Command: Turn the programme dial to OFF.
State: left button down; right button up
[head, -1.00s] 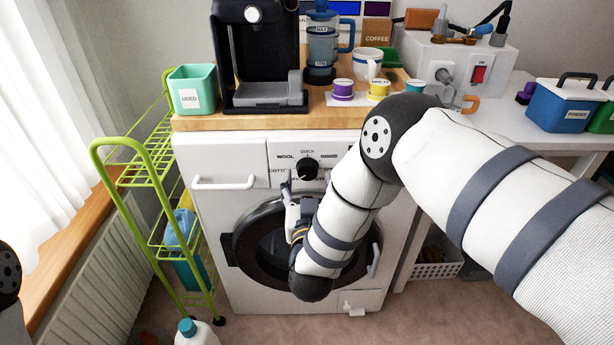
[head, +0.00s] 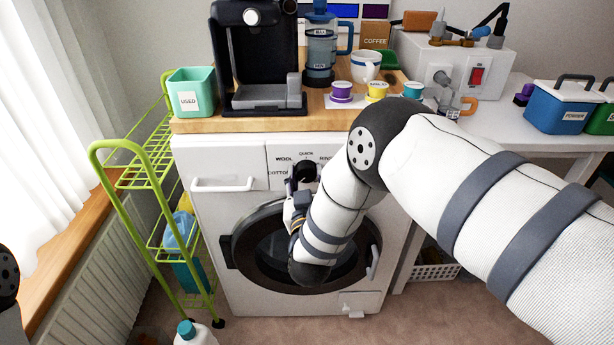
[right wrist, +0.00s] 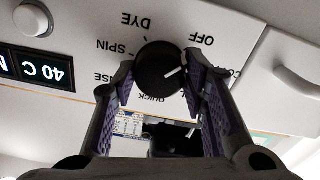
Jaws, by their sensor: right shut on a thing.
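The black programme dial (head: 305,172) is on the white washing machine's front panel (head: 230,165). In the right wrist view the picture is upside down and the dial (right wrist: 155,66) sits between the two purple-padded fingers of my right gripper (right wrist: 160,80), which is shut on it. The dial's white pointer line points right, towards the right-hand finger. OFF (right wrist: 202,40) is printed at its upper right. The label starting CO is partly hidden. In the head view my right gripper (head: 302,186) is at the dial, partly hidden by its own arm. My left gripper is out of view.
The round door (head: 262,272) lies just below my right wrist. A drawer handle (head: 222,187) is left of the dial. Above, the wooden top (head: 240,124) holds a coffee machine (head: 250,60) and pods. A green rack (head: 130,150) stands at the left.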

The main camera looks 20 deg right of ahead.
jog(key=shift+n, duration=0.4)
jog(key=o, duration=1.1)
jog(key=shift+o, duration=0.2)
jog(key=v, duration=1.2)
